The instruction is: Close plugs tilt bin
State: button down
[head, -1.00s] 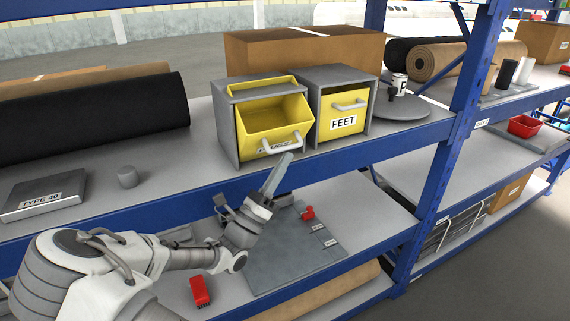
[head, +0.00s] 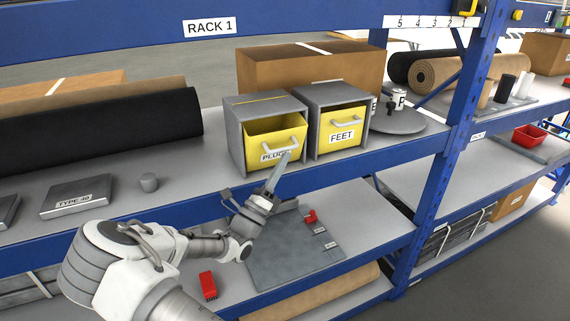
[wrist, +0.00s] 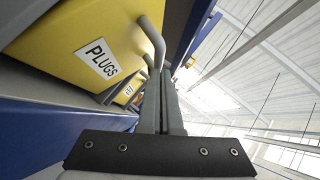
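The yellow plugs tilt bin (head: 259,141) sits in the left grey housing (head: 235,135) on the shelf. Its front leans out a little and a dark gap shows above it. Its label and grey handle (head: 288,146) face me. My gripper (head: 285,158) is at the lower right of the bin's front, near the handle. In the wrist view the yellow front (wrist: 60,40) fills the upper left, and the handle (wrist: 153,42) stands just by my fingertips (wrist: 160,75). The fingers look shut together with nothing between them. I cannot tell whether they touch the bin.
The closed yellow feet bin (head: 341,122) is just to the right. A cardboard box (head: 300,70) stands behind both. A round grey turntable (head: 400,120) is farther right. A grey mat (head: 285,255) lies on the lower shelf.

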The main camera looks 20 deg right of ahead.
aim_at(279, 150)
jog(key=shift+w+r+p, duration=0.95)
jog(key=shift+r+p, duration=0.2)
jog(key=shift+p, duration=0.15)
jog(key=shift+w+r, duration=0.15)
jog(key=shift+r, duration=0.05)
